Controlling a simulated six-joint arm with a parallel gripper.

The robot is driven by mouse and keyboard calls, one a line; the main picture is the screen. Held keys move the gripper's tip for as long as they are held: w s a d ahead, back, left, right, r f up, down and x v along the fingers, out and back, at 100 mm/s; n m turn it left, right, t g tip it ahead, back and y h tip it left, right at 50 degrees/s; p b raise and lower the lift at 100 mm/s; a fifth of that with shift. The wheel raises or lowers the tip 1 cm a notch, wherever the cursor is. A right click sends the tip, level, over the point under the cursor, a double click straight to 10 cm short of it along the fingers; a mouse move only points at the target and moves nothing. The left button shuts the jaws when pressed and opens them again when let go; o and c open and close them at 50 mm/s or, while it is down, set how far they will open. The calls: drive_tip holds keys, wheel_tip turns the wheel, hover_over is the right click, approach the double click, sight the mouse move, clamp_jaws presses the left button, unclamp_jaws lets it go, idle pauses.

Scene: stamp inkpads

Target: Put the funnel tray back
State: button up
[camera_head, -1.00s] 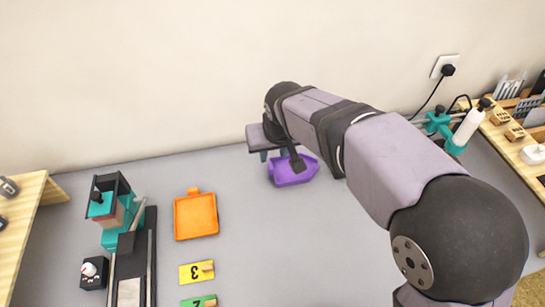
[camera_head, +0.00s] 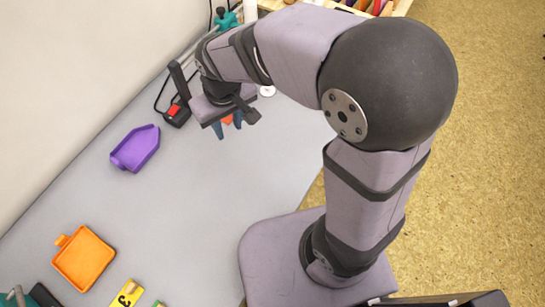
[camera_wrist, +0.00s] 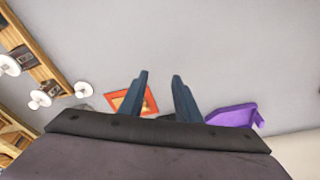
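The purple funnel tray (camera_head: 136,148), an open tray with one pointed end, lies on the grey table near the wall in the head view. It also shows in the wrist view (camera_wrist: 232,115), to the right of the fingers. My gripper (camera_head: 229,128) is to the right of the tray and apart from it. In the wrist view, the two fingers of my gripper (camera_wrist: 159,77) stand apart with nothing held between them. An orange-red square thing (camera_wrist: 145,104) shows behind the fingers; part of it is hidden.
An orange tray (camera_head: 84,259) and a yellow numbered block (camera_head: 126,294) lie at lower left. A black box with a red switch (camera_head: 175,112) stands near the wall, close to my gripper.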

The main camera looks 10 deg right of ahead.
drive_tip(key=s+d, duration=0.1)
drive_tip(key=d, duration=0.2)
drive_tip(key=s+d+f+m, duration=0.1)
drive_tip(key=s+d, duration=0.1)
drive_tip(key=d, duration=0.1)
drive_tip(key=s+d+f+m+g, duration=0.1)
drive_tip(key=s+d, duration=0.1)
drive_tip(key=d, duration=0.1)
drive_tip(key=shift+s+d+f, duration=0.15)
drive_tip(key=shift+d+f, duration=0.1)
drive_tip(key=shift+m+g, duration=0.4)
drive_tip(key=shift+m, duration=0.5)
drive_tip(key=s+d, duration=0.1)
drive_tip(key=s+d+f, duration=0.1)
drive_tip(key=s+d, duration=0.1)
drive_tip(key=s+d+f, duration=0.1)
drive_tip(key=s, duration=0.1)
drive_tip(key=shift+s+d, duration=0.2)
drive_tip(key=shift+d, duration=0.05)
drive_tip(key=shift+s+d+f, duration=0.1)
drive_tip(key=shift+s+d, duration=0.1)
drive_tip(key=shift+s, duration=0.2)
